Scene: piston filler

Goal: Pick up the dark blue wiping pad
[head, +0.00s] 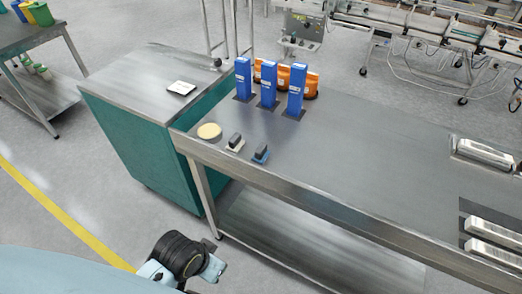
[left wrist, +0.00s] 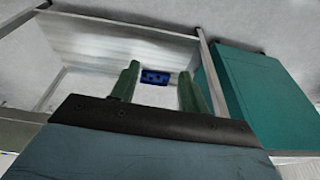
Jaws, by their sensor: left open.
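A small blue block with a dark top (head: 261,154) sits near the table's front edge in the head view; it is the likeliest wiping pad. A small dark blue piece with darker spots (left wrist: 155,77) shows between the fingertips in the left wrist view; I cannot tell whether it is the same thing. My left gripper (left wrist: 157,68) has two green fingers spread apart, with nothing visibly clasped. In the head view my left arm (head: 182,256) is low in front of the table, and its fingertips are not clear. My right gripper is not in view.
A white block with a dark top (head: 235,143) and a round yellow disc (head: 209,131) stand beside the blue block. Several tall blue boxes (head: 268,84) stand behind. A teal cabinet (head: 135,140) adjoins the metal table (head: 350,165), whose middle is clear.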

